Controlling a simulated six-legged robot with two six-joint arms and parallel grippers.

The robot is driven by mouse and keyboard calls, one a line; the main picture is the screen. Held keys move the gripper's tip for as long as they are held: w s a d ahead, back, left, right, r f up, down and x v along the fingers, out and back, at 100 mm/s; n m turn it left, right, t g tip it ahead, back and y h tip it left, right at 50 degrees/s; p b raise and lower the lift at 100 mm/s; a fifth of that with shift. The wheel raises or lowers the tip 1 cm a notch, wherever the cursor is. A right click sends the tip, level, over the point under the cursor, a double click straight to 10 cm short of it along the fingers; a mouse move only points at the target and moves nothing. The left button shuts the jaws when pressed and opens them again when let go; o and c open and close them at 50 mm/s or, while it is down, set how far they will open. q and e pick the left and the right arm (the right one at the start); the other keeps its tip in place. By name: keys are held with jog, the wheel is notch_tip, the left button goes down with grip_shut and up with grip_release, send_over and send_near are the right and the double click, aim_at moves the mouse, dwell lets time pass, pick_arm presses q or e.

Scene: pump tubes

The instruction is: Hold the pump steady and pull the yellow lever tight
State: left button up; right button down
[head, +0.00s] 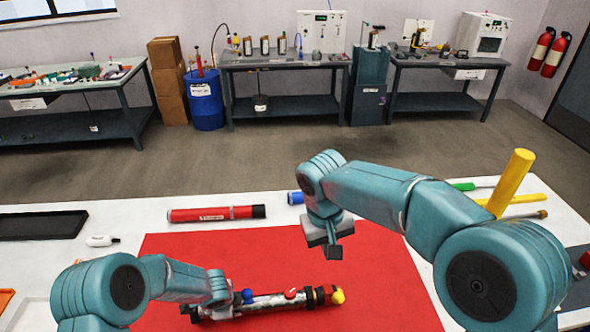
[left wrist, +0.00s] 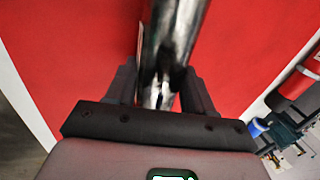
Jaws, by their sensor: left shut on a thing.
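The pump (head: 265,304), a silver tube with blue and red parts, lies on the red mat (head: 385,290). Its right end is red with a yellow part (head: 338,297), which looks like the lever; its exact shape is too small to tell. My left gripper (head: 196,313) is shut on the pump near its left end. In the left wrist view, the left gripper's dark fingers (left wrist: 160,92) sit on both sides of the shiny pump tube (left wrist: 172,45). My right gripper (head: 334,252) points down above the mat, higher than the pump's right end and apart from it. Its finger gap is unclear.
A red cylinder (head: 217,214) lies behind the mat, beside a white bottle (head: 102,241) and a black tray (head: 42,225). Blue, green and yellow tubes (head: 512,183) lie or stand behind my right arm. The mat between the pump and the red cylinder is clear.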

pick_arm(q)
jog(key=o, duration=1.3)
